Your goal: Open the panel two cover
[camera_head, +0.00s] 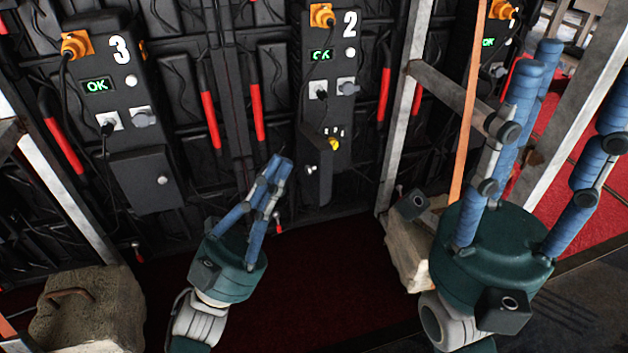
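Panel two (335,75) is a dark box marked "2" with a green "OK" display, upper middle. Its cover (318,175), low on the panel, stands swung out to the left, with a small round knob on it. A yellow part (333,143) shows in the opening beside it. My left gripper (275,165) has its blue fingers drawn together at the tips, empty, just left of the cover and apart from it in the picture. My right gripper (565,95) is at the right with its fingers spread, empty, away from the panel.
Panel three (125,85) stands at the left with its lower cover (148,180) shut. Metal posts (400,110) and an orange strap (468,120) stand between panel two and my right gripper. Stone blocks (90,310) sit low left and mid-right. Dark red floor (330,275) lies clear below.

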